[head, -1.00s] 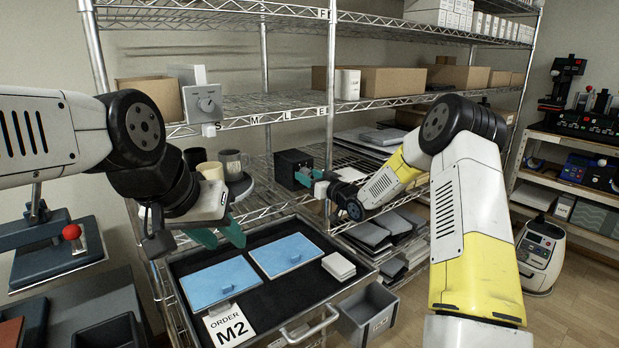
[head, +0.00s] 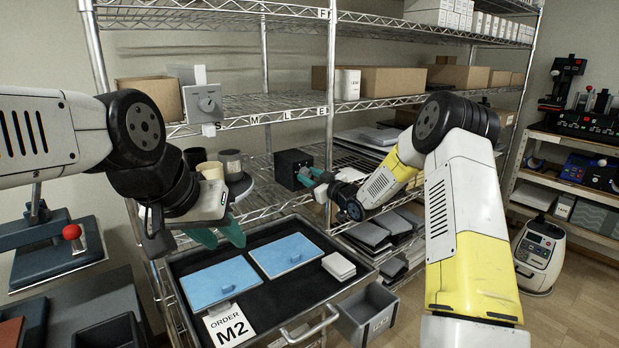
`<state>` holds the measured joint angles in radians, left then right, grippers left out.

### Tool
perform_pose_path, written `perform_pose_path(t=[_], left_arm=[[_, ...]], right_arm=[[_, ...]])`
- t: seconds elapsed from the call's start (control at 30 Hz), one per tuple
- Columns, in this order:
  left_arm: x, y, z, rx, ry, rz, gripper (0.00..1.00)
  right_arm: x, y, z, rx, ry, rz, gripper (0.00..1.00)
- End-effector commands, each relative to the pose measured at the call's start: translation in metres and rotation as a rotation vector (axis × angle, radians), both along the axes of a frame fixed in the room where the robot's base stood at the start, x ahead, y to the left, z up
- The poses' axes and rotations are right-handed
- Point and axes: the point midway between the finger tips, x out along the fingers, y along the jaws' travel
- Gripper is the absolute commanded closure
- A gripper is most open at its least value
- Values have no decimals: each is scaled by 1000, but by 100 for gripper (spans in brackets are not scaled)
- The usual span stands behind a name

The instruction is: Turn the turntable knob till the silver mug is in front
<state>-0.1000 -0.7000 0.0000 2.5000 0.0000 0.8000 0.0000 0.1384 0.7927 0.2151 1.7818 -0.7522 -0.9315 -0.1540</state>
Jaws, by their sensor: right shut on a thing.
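The turntable (head: 241,187) stands on the wire shelf, partly hidden behind my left gripper. On it are a black mug (head: 195,157), a cream mug (head: 210,171) in front and a grey, metallic-looking mug (head: 230,163) at the right, likely the silver one. To the right is a black box (head: 291,167), whose right side carries the knob, hidden by the fingers. My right gripper (head: 309,176) is shut on the knob, its teal fingers tilted. My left gripper (head: 219,237) is open and empty, in front of the shelf and above the tray.
Below, a black tray (head: 258,306) holds two blue panels (head: 221,277), white pads (head: 338,266) and an order card (head: 229,328). A grey bin (head: 367,312) is at its right.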

Motion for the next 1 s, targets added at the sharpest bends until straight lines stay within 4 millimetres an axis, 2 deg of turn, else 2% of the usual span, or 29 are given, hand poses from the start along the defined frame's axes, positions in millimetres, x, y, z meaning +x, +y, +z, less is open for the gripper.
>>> perform_pose_path(t=[0.5,1.0], left_arm=[[0,0,0,0,0,0,64],[0,0,0,0,0,0,64]], right_arm=[[0,0,0,-324,-234,1,100],[0,0,0,-422,-307,1,100]])
